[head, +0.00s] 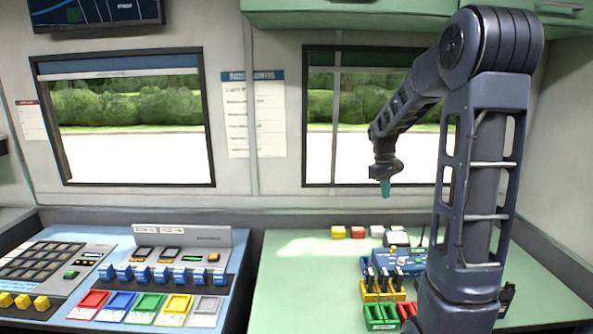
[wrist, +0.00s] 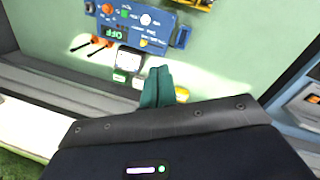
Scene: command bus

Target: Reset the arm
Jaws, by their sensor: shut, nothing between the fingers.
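My gripper (head: 385,188) hangs from the raised arm in front of the right window in the head view, its teal fingertips pointing down. It is above the back part of the green counter (head: 290,275) and touches nothing. In the wrist view the teal fingers (wrist: 157,86) are together, with nothing between them. Beyond them the wrist view shows a blue device (wrist: 150,22) with knobs and a small display, on the green surface. My upright arm link hides part of the counter's right side in the head view.
Cabinets (head: 350,10) hang above. The counter's left part is bare.

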